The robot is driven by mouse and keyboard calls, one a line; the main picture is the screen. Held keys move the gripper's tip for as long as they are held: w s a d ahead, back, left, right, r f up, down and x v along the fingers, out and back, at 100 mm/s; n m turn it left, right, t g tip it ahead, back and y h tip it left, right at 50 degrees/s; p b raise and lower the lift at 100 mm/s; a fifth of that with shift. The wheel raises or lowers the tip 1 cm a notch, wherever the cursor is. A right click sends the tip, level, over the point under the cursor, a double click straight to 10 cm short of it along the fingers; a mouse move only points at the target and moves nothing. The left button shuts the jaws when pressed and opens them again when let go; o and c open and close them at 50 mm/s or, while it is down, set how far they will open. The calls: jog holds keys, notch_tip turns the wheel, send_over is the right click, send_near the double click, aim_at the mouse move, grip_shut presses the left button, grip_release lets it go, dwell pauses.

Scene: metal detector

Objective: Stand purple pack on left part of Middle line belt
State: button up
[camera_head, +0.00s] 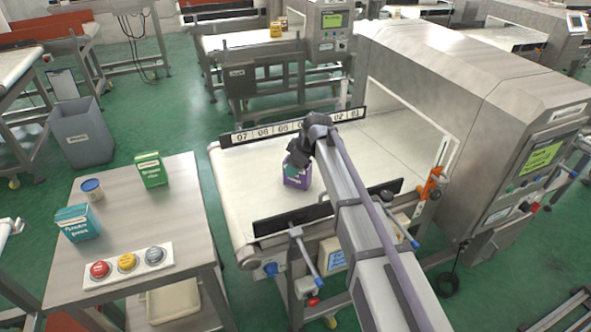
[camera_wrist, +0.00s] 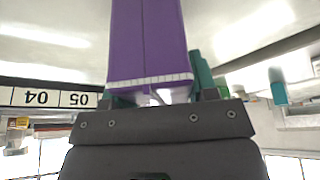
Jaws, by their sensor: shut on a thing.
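The purple pack (camera_head: 297,174) is upright at the left part of the middle belt (camera_head: 240,190), below my gripper (camera_head: 298,160). In the wrist view the purple pack (camera_wrist: 147,40) fills the upper middle, with its pale crimped edge at my gripper (camera_wrist: 155,97). My gripper is shut on the pack. The head view does not show clearly whether the pack's base touches the belt. My arm hides part of the belt to the right of the pack.
A black numbered rail (camera_head: 265,132) runs along the belt's far side and a plain black rail (camera_head: 290,220) along its near side. The metal detector housing (camera_head: 480,80) stands at right. A side table (camera_head: 185,225) holds a green pack (camera_head: 151,170), a teal pack (camera_head: 77,222), a can (camera_head: 92,190) and buttons.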

jog(key=shift+f, duration=0.2)
jog(key=o, duration=1.1)
jog(key=shift+r, duration=0.1)
jog(key=shift+r+p, duration=0.3)
jog(key=shift+r, duration=0.1)
jog(key=p+v, duration=1)
jog(key=v, duration=0.1)
jog(key=shift+d+r+p, duration=0.15)
jog(key=shift+r+p, duration=0.15)
jog(key=shift+p, duration=0.1)
jog(key=shift+f, duration=0.15)
